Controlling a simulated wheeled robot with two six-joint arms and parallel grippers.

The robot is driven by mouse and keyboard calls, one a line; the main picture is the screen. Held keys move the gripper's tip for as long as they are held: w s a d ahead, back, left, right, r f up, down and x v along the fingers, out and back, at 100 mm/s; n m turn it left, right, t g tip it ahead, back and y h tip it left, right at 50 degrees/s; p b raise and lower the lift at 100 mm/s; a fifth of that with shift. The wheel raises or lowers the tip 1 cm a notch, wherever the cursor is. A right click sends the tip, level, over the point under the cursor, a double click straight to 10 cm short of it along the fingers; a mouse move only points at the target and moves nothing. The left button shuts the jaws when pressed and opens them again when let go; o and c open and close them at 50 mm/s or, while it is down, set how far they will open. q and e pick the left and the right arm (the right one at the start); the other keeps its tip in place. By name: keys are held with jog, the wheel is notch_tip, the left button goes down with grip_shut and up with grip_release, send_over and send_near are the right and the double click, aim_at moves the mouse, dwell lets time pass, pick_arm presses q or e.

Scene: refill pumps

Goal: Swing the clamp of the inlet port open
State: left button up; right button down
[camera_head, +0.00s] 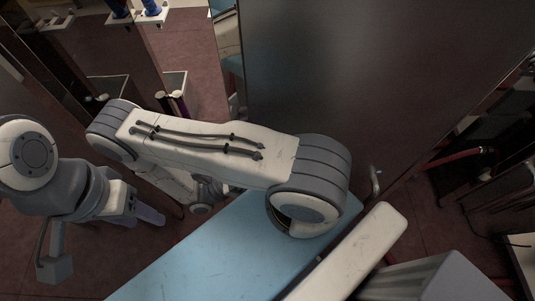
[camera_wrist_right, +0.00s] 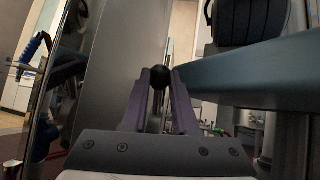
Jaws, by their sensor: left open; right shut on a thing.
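In the right wrist view, the two purple fingers of my right gripper (camera_wrist_right: 158,82) are closed around a round black knob (camera_wrist_right: 160,77). The knob seems to belong to the clamp, but the rest of the clamp and the inlet port are hidden or cannot be made out. In the head view the right gripper is not clearly seen; a large white and grey arm link covers the middle. My left gripper (camera_head: 146,214) is at the left of the head view, with greyish purple fingers, open and empty, away from the knob.
A large grey metal panel (camera_head: 370,70) stands at the back. A pale blue slab (camera_head: 210,265) fills the lower middle. A red hose (camera_head: 455,157) shows at the right. Reddish floor (camera_head: 190,50) lies open behind.

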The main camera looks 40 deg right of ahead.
jog(key=shift+w+a, duration=0.15)
jog(key=c, duration=0.7)
grip_release()
